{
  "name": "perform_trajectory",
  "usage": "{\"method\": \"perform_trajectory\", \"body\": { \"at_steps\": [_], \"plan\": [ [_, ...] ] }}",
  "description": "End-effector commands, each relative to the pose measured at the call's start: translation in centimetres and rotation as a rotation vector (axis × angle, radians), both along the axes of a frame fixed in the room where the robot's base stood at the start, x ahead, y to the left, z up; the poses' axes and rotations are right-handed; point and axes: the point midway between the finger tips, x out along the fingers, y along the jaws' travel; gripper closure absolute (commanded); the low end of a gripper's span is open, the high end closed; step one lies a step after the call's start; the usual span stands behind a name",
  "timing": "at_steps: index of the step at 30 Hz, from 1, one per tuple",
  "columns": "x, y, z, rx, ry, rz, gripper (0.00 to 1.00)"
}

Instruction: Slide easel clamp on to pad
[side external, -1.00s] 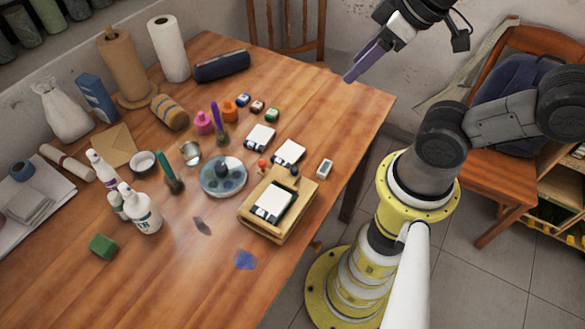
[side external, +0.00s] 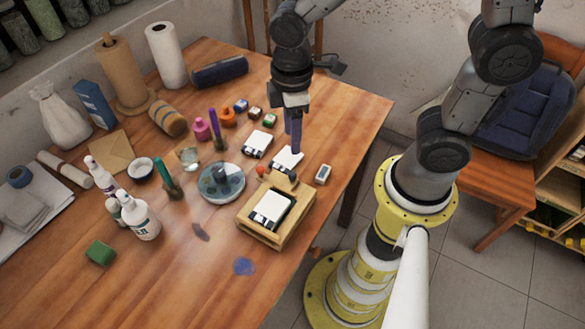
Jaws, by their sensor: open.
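A wooden tabletop easel or box (side external: 245,222) stands near the table's right front edge. A white pad with a black edge (side external: 270,209) lies on it. A small orange knob (side external: 261,171) and a dark round piece (side external: 292,176) show at its back edge; I cannot tell which part is the clamp. Two similar white-and-black pieces lie behind, one farther left (side external: 258,140) and one nearer (side external: 285,161). My gripper (side external: 293,143) points down, open, with its bluish fingers just over or behind the nearer piece. Nothing shows between the fingers, and contact is unclear.
Paint jars (side external: 228,117), bottles (side external: 140,219) and paper rolls (side external: 167,57) crowd the left and back. The front of the table is mostly clear.

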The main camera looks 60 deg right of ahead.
Motion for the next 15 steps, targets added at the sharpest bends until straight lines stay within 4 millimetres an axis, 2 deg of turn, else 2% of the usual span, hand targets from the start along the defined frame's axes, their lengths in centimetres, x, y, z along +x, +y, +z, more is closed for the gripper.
{"method": "perform_trajectory", "body": {
  "at_steps": [9,15],
  "plan": [
    [-0.2,-0.1,-6.2,-0.002,0.006,-0.002,0.47],
    [-0.2,-0.1,-9.7,-0.001,0.006,-0.003,0.47]
  ]
}}
